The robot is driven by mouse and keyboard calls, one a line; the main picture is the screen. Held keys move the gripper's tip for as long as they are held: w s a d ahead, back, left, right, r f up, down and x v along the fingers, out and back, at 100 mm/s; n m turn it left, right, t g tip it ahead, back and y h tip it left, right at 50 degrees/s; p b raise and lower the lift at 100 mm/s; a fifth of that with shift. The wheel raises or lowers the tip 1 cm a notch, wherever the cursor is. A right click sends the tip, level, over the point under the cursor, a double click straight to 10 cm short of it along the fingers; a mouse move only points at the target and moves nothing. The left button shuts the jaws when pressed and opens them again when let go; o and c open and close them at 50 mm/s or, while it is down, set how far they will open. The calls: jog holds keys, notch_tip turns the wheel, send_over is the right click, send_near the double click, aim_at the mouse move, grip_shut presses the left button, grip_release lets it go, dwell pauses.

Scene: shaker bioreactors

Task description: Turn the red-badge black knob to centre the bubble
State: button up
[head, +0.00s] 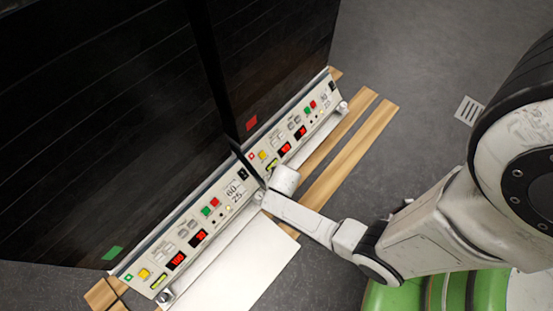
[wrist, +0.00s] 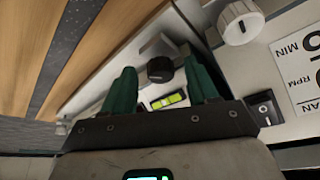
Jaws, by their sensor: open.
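The black knob (wrist: 160,68) shows in the wrist view, between the two green fingers of my gripper (wrist: 160,66). The fingers are open, one on each side of it, with gaps showing. A small yellow-green bubble level (wrist: 168,101) lies just below the knob in that picture; its bubble is too small to place surely. In the head view a red badge (head: 251,122) is on the dark front of the right unit, above its panel. My gripper (head: 280,181) is at the left end of that panel; my wrist hides the knob there.
The left unit has a green badge (head: 112,253) and its own panel (head: 205,215). A white knob (wrist: 243,22) and a black switch (wrist: 264,107) are close to the right finger in the wrist view. A white board (head: 235,265) and wooden slats (head: 345,150) lie in front.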

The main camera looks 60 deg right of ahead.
jog(key=shift+w+d+f, duration=0.1)
jog(key=shift+d+f, duration=0.05)
jog(key=shift+f, duration=0.15)
jog(key=shift+c, duration=0.3)
jog(key=c, duration=1)
jog(key=shift+r, duration=0.15)
jog(key=n+y+p, duration=0.1)
jog(key=n+p, duration=0.2)
jog(key=shift+d+r+t, duration=0.1)
jog(key=shift+d+t, duration=0.05)
jog(key=shift+t, duration=0.25)
jog(key=shift+s+d+f+n+t+y+p, duration=0.15)
jog(key=shift+n+y+p, duration=0.2)
jog(key=shift+n, duration=0.8)
jog(key=shift+s+d+f+n+t+y+p, duration=0.2)
jog(key=shift+n+y, duration=0.25)
jog(key=shift+n, duration=0.7)
jog(key=shift+a+r, duration=0.15)
